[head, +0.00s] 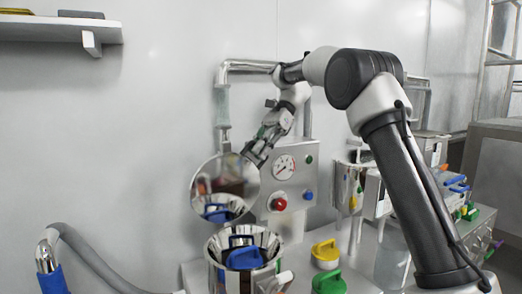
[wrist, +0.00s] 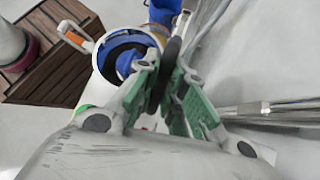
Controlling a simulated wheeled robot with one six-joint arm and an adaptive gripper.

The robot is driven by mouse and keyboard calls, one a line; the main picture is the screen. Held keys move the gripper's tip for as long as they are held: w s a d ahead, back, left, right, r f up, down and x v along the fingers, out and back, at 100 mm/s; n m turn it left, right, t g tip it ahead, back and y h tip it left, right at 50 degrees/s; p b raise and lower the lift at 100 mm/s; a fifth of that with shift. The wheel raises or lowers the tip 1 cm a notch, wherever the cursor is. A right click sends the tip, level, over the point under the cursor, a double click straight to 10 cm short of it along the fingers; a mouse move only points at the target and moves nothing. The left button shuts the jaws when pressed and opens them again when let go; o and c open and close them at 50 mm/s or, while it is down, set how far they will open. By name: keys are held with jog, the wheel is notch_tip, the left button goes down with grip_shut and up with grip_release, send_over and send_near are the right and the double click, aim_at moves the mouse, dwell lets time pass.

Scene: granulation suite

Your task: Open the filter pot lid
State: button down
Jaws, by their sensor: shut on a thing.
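The filter pot (head: 214,245) is a shiny steel pot at the lower middle of the head view, with a blue-handled part inside its mouth. Its round mirror-like lid (head: 224,180) stands raised, tilted up above the pot's rim. My gripper (head: 257,150) is at the lid's upper right edge, shut on it. In the wrist view my gripper (wrist: 168,98) has its green-padded fingers closed on both sides of the lid's dark, thin edge (wrist: 173,58). The open pot (wrist: 103,62) with blue inside shows beyond the fingers. The lid's hinge cannot be made out.
A control panel with a gauge (head: 284,167) and red and blue buttons stands right of the lid. Yellow (head: 326,252) and green (head: 328,281) handled lids lie on the bench. A steel pipe (head: 222,100) runs down the wall behind. A grey hose (head: 95,262) is at left.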

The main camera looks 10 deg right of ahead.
jog(key=c, duration=1.5)
grip_release()
